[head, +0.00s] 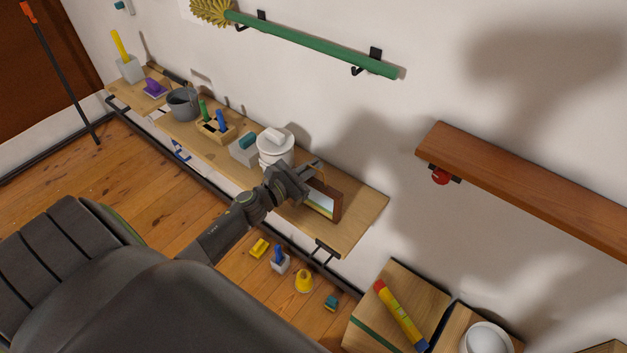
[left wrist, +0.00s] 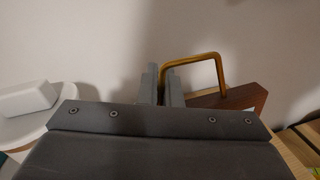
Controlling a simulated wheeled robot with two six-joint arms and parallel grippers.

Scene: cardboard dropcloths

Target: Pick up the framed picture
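The framed picture (head: 336,205) has a brown wooden frame and a light image, and it stands tilted at the right part of the long wooden shelf. A brass loop handle (left wrist: 192,57) rises from its brown frame (left wrist: 238,97) in the left wrist view. My left gripper (head: 309,176) is at the picture's upper left. In the left wrist view, its two fingers (left wrist: 165,84) are close together with one leg of the loop between them. The lower part of the frame is hidden there by the gripper body. My right gripper is not in view.
A wooden wall shelf (head: 530,185) is to the right. Several small things lie on the floor below, including a yellow one (head: 304,283). The shelf's right end (head: 365,212) is bare.

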